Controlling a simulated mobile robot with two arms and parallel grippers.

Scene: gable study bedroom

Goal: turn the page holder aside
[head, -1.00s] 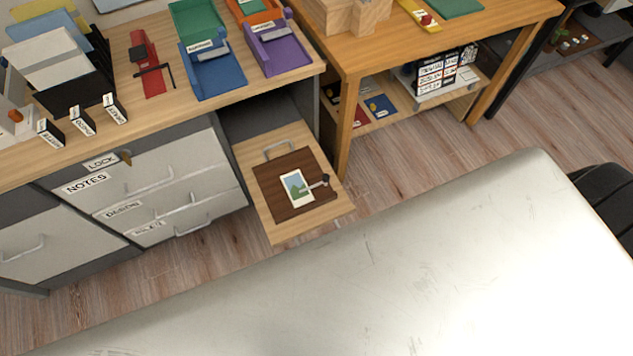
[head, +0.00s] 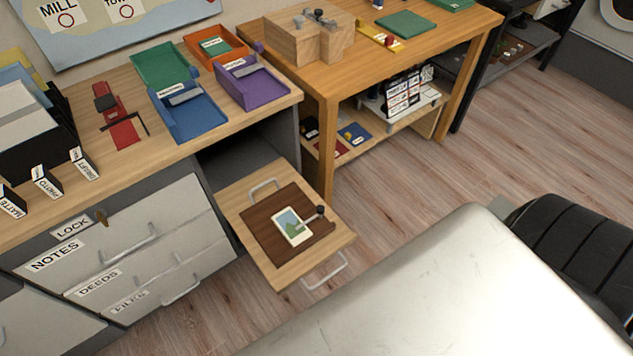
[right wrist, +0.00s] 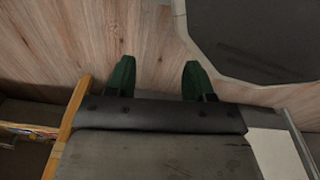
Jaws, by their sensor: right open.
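A light wood drawer or shelf (head: 283,273) is pulled out under the desk. It carries a dark brown panel (head: 268,222) with a picture card (head: 292,227) on it. A small dark knob (head: 320,211), apparently part of the page holder, stands beside the card's upper right corner. The holder's arm is too small to make out clearly. My right gripper (right wrist: 157,78) shows in the right wrist view, its two green fingertips apart with nothing between them, above the wood floor. It is away from the holder. My left gripper is not in view.
A grey cabinet with labelled drawers (head: 125,255) stands left of the pulled-out drawer. Blue (head: 188,112) and purple (head: 252,85) trays and a red device (head: 122,130) lie on the desk. A wooden table (head: 345,80) stands to the right. The floor (head: 400,195) before it is clear.

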